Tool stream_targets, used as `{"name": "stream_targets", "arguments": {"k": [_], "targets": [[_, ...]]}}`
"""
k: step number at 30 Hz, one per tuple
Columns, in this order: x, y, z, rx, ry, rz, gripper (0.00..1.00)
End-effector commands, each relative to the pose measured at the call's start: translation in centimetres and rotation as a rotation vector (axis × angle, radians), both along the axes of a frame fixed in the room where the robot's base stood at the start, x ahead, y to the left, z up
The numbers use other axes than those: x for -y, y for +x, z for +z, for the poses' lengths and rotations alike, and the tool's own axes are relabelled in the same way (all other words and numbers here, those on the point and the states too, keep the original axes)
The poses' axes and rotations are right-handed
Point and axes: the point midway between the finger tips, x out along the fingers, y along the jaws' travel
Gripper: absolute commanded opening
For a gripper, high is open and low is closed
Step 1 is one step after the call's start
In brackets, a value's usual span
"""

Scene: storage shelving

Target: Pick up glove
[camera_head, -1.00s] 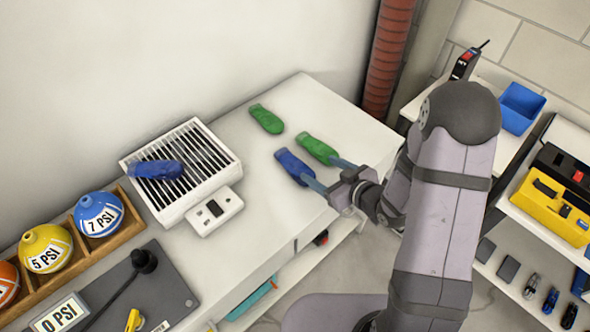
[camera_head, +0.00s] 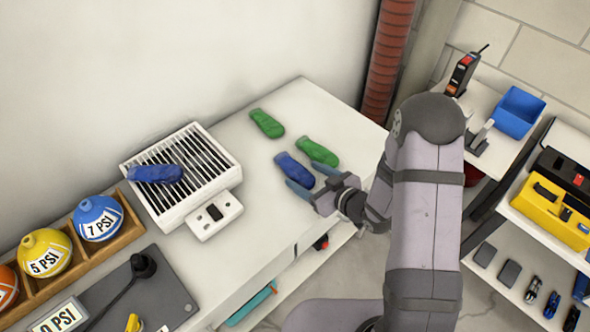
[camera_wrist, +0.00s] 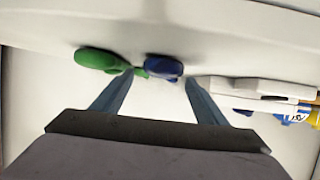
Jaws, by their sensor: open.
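A blue glove (camera_head: 293,168) lies on the white table, with a green glove (camera_head: 319,152) close on its right and another green glove (camera_head: 267,123) behind. A second blue glove (camera_head: 155,172) lies on the slatted white unit. My gripper (camera_head: 303,177) is open at the near end of the table's blue glove, one finger on either side in this view. In the wrist view the blue glove (camera_wrist: 163,67) shows just beyond and between the open fingertips (camera_wrist: 158,79). Green gloves (camera_wrist: 97,60) appear left of it, partly overlapping. Whether the fingers touch the glove I cannot tell.
The slatted white unit (camera_head: 205,151) with a switch box (camera_head: 214,214) stands left of the gloves. Labelled balls in a wooden tray (camera_head: 128,239) are further left. A red pipe (camera_head: 388,60) rises behind the table. The table's back right corner is clear.

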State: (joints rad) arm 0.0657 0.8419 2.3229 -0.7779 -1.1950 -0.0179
Motion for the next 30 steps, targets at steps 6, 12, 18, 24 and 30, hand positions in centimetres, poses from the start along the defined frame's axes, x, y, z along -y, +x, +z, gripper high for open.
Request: {"name": "stream_targets", "arguments": {"k": [6, 12, 18, 24, 30], "targets": [[-1.8, 1.8, -1.1, -0.001, -0.001, 0.002, 0.67], [-2.4, 2.5, -1.5, -0.001, 0.001, 0.0, 0.67], [-2.4, 2.5, -1.5, -0.001, 0.0, -0.001, 0.64], [-2.4, 2.5, -1.5, 0.0, 0.0, -0.001, 0.23], [-2.4, 2.5, -1.5, 0.0, 0.0, -0.001, 0.23]]}}
